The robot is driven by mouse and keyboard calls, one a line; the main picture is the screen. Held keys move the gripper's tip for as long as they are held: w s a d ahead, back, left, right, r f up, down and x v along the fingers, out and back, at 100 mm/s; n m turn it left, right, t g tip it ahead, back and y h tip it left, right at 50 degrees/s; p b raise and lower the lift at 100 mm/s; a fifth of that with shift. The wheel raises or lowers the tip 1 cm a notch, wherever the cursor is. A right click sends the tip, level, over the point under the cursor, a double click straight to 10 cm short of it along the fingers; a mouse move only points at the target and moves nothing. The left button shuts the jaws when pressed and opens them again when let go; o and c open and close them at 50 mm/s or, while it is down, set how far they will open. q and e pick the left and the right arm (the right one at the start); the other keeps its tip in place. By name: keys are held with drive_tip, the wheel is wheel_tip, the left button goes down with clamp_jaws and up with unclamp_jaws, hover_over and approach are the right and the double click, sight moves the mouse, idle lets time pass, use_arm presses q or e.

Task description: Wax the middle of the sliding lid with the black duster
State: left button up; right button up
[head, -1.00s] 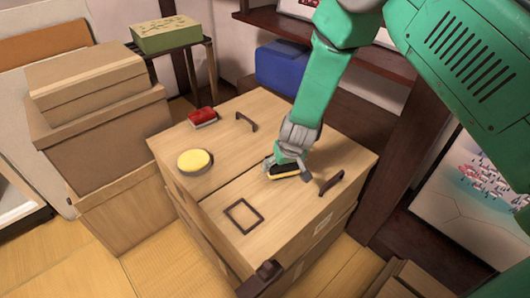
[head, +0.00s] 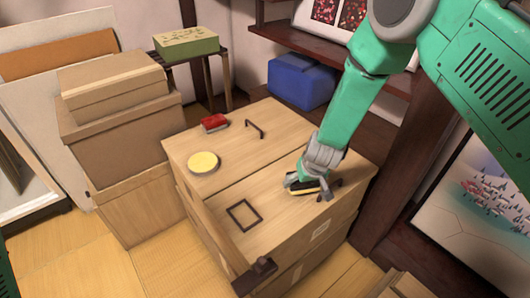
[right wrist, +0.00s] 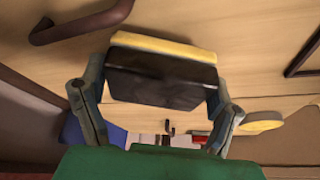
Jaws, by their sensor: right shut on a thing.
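The black duster (head: 307,190), with a yellow pad, is in my right gripper (head: 312,184) over the right part of the wooden sliding lid (head: 270,195). In the right wrist view the jaws (right wrist: 158,100) are shut on the sides of the duster's black body (right wrist: 160,82), its yellow pad (right wrist: 165,46) on the lid side. I cannot tell whether the pad touches the lid. A dark square outline (head: 244,214) is on the lid, left of the duster. A dark handle (head: 330,189) is just right of the duster. My left gripper is not in view.
A round yellow-topped tin (head: 203,162), a red block (head: 214,122) and another handle (head: 254,128) are on the rear part of the chest top. A dark bar with a block (head: 258,275) runs along the front left edge. Cardboard boxes (head: 115,135) stand left.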

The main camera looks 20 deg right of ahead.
drive_tip(key=r+p, duration=0.1)
drive_tip(key=d+r+p, duration=0.1)
drive_tip(key=shift+d+r, duration=0.1)
drive_tip(key=shift+r, duration=0.25)
drive_tip(key=shift+a+r+p, duration=0.3)
drive_tip(key=shift+r+p, duration=0.2)
drive_tip(key=shift+r, duration=0.1)
drive_tip(key=shift+a+r+p, duration=0.3)
drive_tip(key=shift+r+p, duration=0.2)
drive_tip(key=shift+r, duration=0.1)
drive_tip(key=shift+a+r, duration=0.2)
drive_tip(key=shift+r, duration=0.15)
drive_tip(key=shift+d+f, duration=0.15)
drive_tip(key=shift+d, duration=0.15)
drive_tip(key=shift+d+f, duration=0.15)
drive_tip(key=shift+d, duration=0.25)
drive_tip(key=shift+a+r, duration=0.2)
drive_tip(key=shift+a, duration=0.4)
drive_tip(key=shift+c, duration=0.2)
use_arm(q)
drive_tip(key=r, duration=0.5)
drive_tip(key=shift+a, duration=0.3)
use_arm(e)
drive_tip(key=shift+d, duration=0.1)
